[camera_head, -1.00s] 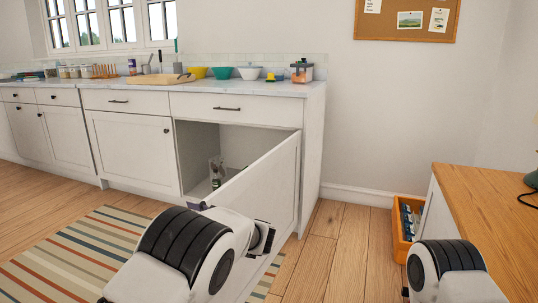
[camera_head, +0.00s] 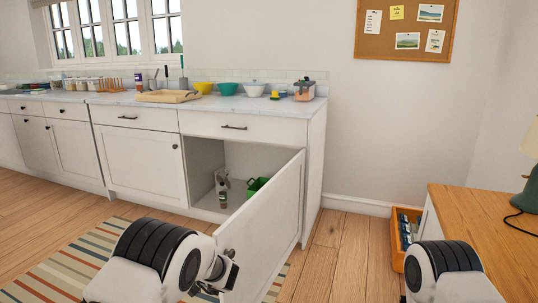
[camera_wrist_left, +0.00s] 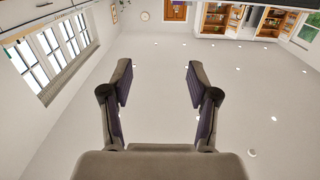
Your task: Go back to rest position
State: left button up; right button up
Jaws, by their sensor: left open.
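My left gripper (camera_wrist_left: 160,85) is open and empty in the left wrist view, with its two dark fingers spread apart. That view shows a plain white surface with small lights, seen past the fingers. In the head view my left arm (camera_head: 150,262) comes in at the lower left, its wrist close in front of the open cabinet door (camera_head: 270,230). I cannot tell there whether it touches the door. My right arm (camera_head: 447,268) shows at the lower right; its gripper is out of view.
The base cabinet stands open, with a bottle (camera_head: 222,195) and a green bin (camera_head: 257,186) inside. Bowls, a board and jars line the counter (camera_head: 150,98). An orange crate (camera_head: 398,258) stands beside the wooden table (camera_head: 480,225). Floor (camera_head: 345,240) between is clear.

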pick_arm(q)
jog(key=s+a+m+t+h+p, duration=0.2)
jog(key=s+a+m+p, duration=0.35)
jog(key=p, duration=0.25)
jog(key=s+f+m+g+h+p, duration=0.1)
jog(key=s+f+m+h+p, duration=0.25)
jog(key=s, duration=0.25)
jog(key=s+f+m+h+p, duration=0.2)
jog(key=s+h+p, duration=0.15)
jog(key=s, duration=0.25)
jog(key=s+d+f+g+h, duration=0.1)
jog(key=s+d+g+h, duration=0.1)
jog(key=s, duration=0.6)
jog(key=s+d+f+m+g+h, duration=0.1)
jog(key=s+d+g+h, duration=0.2)
jog(key=s, duration=0.6)
jog(key=s+d+f+m+g+h+p, duration=0.1)
jog(key=s+d+g+h, duration=0.1)
jog(key=s+d, duration=0.3)
jog(key=s, duration=0.4)
jog(key=shift+s+d+f+h, duration=0.2)
jog(key=shift+f+h, duration=0.1)
jog(key=shift+f, duration=0.1)
pick_arm(e)
notch_tip(320, 180, up, 19)
